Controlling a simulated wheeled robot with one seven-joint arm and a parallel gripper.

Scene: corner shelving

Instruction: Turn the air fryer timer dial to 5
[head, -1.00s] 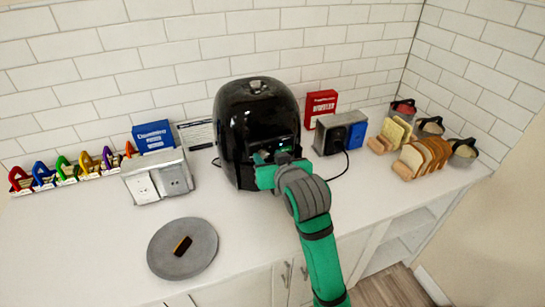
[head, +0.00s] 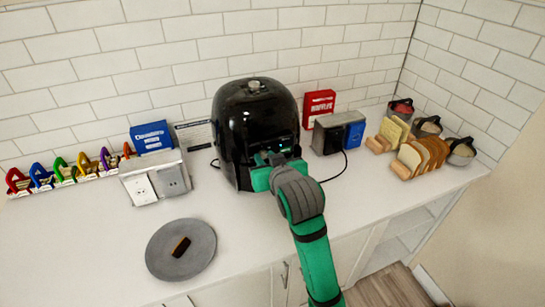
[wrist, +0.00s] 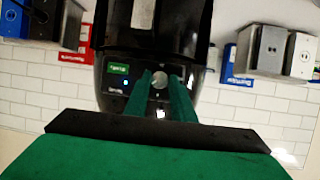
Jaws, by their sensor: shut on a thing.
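The black air fryer (head: 232,125) stands on the counter against the tiled wall. It shows upside down in the wrist view (wrist: 190,25), with a control panel bearing a green label and a small blue light. My gripper (head: 274,158) is at the front of the fryer. In the wrist view its green fingers (wrist: 161,77) are shut on a round silver dial (wrist: 159,80) on the panel. The dial's marks are too small or hidden to read. In the head view my gripper hides the dial.
A grey round plate (head: 160,245) with a small dark item lies at the front left. An outlet box (head: 152,180) stands left of the fryer, another (head: 330,136) right of it. Bread (head: 428,152) sits farther right. The counter's front middle is clear.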

